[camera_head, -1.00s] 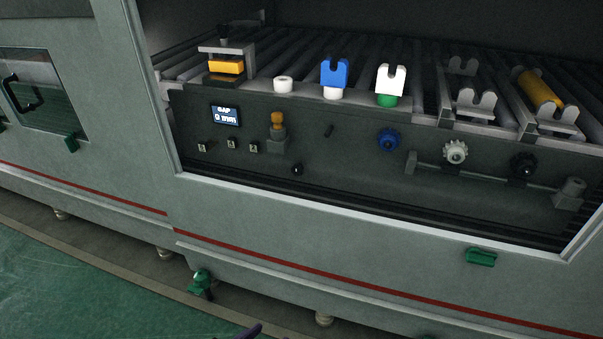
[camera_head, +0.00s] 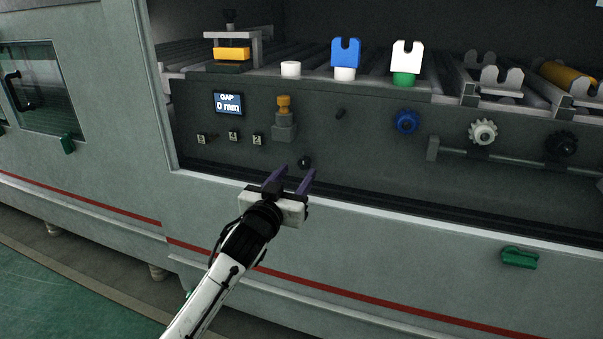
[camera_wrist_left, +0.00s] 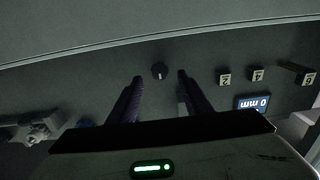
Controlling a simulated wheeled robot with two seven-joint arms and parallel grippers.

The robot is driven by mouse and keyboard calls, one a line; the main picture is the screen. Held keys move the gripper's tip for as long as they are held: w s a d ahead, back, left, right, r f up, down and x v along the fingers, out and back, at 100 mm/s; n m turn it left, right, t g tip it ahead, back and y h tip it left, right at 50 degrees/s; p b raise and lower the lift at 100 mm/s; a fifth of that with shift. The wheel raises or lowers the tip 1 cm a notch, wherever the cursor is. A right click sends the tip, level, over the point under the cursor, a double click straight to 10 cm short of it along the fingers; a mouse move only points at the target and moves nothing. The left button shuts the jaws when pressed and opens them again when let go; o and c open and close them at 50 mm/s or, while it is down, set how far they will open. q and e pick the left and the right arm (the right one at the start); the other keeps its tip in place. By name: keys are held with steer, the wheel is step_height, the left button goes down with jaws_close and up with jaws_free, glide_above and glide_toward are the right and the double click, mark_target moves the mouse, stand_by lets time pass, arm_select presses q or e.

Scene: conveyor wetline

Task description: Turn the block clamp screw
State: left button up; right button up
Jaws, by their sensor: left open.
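A clamp frame (camera_head: 259,48) stands at the upper left of the machine front, holding a yellow block (camera_head: 232,54). A black screw head (camera_head: 230,17) rises from its top bar. My left gripper (camera_head: 299,170) has purple fingers, open and empty, in front of the dark panel, below and right of the clamp. My right gripper is not in view.
The panel has a display (camera_head: 228,103) reading GAP 0 mm, an orange-topped part (camera_head: 284,104), a blue knob (camera_head: 406,122) and a white gear knob (camera_head: 482,132). Blue (camera_head: 345,52) and white (camera_head: 407,57) forked holders stand above. The recess has a raised lower edge (camera_head: 400,220).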

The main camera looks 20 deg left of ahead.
mark_target(304, 165)
arm_select(q)
steer(key=shift+w+d+b, duration=0.1)
steer(key=shift+w+b, duration=0.35)
steer(key=shift+w, duration=1.7)
steer(key=shift+c, duration=0.3)
steer(key=c, duration=1)
